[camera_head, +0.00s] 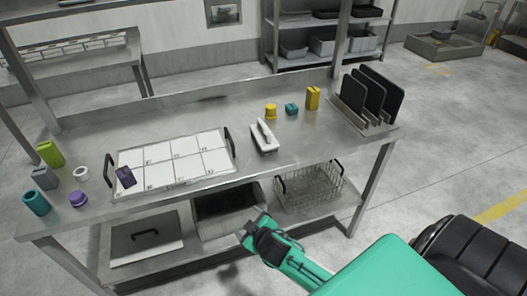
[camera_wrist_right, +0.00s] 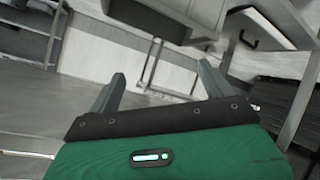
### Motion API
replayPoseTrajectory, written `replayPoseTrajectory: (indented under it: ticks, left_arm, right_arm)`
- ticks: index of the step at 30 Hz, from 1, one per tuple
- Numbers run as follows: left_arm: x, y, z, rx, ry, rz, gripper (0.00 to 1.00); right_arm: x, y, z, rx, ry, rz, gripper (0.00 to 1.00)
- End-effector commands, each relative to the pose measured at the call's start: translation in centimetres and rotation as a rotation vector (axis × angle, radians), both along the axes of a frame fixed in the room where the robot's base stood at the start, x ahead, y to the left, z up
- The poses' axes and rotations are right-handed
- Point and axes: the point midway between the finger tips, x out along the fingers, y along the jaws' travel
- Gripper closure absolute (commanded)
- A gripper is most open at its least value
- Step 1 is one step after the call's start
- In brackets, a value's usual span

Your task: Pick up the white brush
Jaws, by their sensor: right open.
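The white brush (camera_head: 264,137) lies on the steel table top, right of the white gridded tray, with its handle on top. My right gripper (camera_head: 251,228) is in front of the table, below the level of its top and apart from the brush. In the right wrist view its two fingers (camera_wrist_right: 160,90) are spread with nothing between them. The brush does not clearly show in the right wrist view. My left gripper is in neither view.
The gridded tray (camera_head: 173,190) has black handles. Yellow and teal pieces (camera_head: 291,109) stand behind the brush. A rack of black boards (camera_head: 345,108) stands at the right end. A wire basket (camera_head: 309,190) sits on the lower shelf. Several coloured pieces stand at the left end.

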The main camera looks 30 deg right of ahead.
Motion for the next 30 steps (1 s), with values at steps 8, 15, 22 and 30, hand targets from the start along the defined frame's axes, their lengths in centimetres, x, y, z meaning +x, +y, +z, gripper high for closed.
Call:
replayPoseTrajectory:
  ticks: [8, 15, 22, 30]
  left_arm:
    - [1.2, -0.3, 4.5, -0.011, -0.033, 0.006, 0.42]
    - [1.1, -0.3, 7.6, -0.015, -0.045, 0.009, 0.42]
    - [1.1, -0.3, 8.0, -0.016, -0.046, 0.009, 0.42]
    - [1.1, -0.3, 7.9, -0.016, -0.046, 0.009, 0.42]
  right_arm:
    - [1.0, 1.2, 11.1, -0.03, -0.256, 0.015, 0.17]
    - [2.1, 2.8, 21.5, -0.113, -0.57, 0.114, 0.17]
    - [4.5, 6.1, 28.5, -0.272, -0.868, 0.349, 0.17]
    - [5.8, 11.3, 33.7, -0.628, -1.157, 0.849, 0.17]
